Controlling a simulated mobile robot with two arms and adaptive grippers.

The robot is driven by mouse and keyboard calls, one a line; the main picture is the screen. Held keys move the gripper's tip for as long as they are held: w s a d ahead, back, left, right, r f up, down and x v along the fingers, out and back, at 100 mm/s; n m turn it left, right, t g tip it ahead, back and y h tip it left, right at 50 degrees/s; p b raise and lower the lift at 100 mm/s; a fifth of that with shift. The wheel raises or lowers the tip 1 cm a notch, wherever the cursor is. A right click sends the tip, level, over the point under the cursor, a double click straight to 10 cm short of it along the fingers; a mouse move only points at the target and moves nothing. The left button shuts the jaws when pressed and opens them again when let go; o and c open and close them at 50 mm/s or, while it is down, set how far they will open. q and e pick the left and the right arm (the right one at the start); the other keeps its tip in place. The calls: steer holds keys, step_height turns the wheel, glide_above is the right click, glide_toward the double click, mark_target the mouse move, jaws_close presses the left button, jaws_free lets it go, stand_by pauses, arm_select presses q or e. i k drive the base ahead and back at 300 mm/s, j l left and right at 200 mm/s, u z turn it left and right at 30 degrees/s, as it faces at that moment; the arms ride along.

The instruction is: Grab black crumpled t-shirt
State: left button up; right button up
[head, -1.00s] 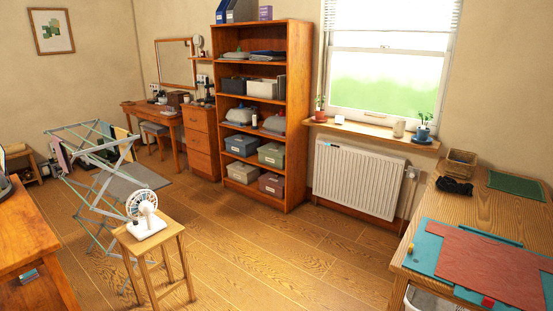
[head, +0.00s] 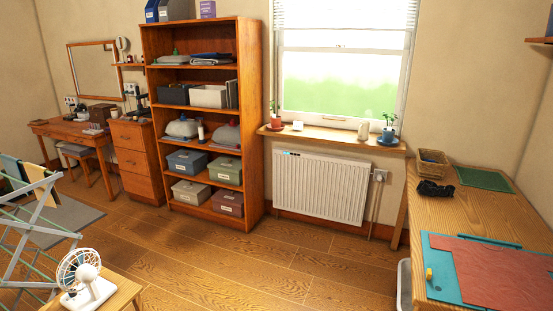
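A small black crumpled cloth (head: 435,189), which looks like the black t-shirt, lies on the wooden table (head: 437,215) at the right of the head view. It sits just in front of a wicker basket (head: 433,163) and left of a dark green mat (head: 483,179). Neither of my grippers shows in the head view.
A teal mat (head: 440,270) with red fabric (head: 500,272) covers the table's near part. A stool with a white fan (head: 85,282) and a drying rack (head: 40,225) stand at the left. Open floor (head: 260,275) lies between. A radiator (head: 320,187) and shelf unit (head: 252,130) line the back.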

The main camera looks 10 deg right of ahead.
mark_target(426, 188)
steer(key=i+z, duration=0.15)
steer(key=i, duration=0.55)
steer(key=i+z, duration=0.2)
steer(key=i, duration=0.45)
steer(key=i+j+z, duration=0.15)
steer(key=i, duration=0.55)
